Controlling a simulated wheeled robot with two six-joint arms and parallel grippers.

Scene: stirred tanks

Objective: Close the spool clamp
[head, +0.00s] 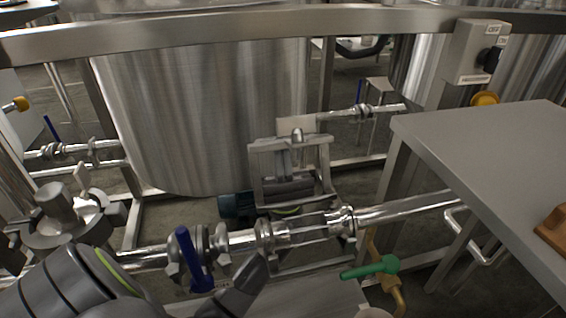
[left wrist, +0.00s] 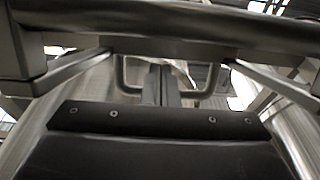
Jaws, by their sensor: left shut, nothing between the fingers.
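A shiny pipe spool (head: 308,230) lies across the lower middle of the head view. A bulky metal clamp (head: 343,220) sits at its right end, and another clamp (head: 265,235) sits at its left end. I cannot tell which is the spool clamp or whether its halves are open. My left gripper (head: 288,154) is beyond and above the spool, apart from both clamps. Its fingers are shut and empty; they also show in the left wrist view (left wrist: 160,85). No clamp is clear in that view. My right gripper is not in view.
A blue-handled valve (head: 190,262) stands left of the spool, and a green handle (head: 372,268) lies to its lower right. A large steel tank (head: 200,110) stands behind. A grey table (head: 490,165) fills the right side. A rail (head: 230,25) crosses above.

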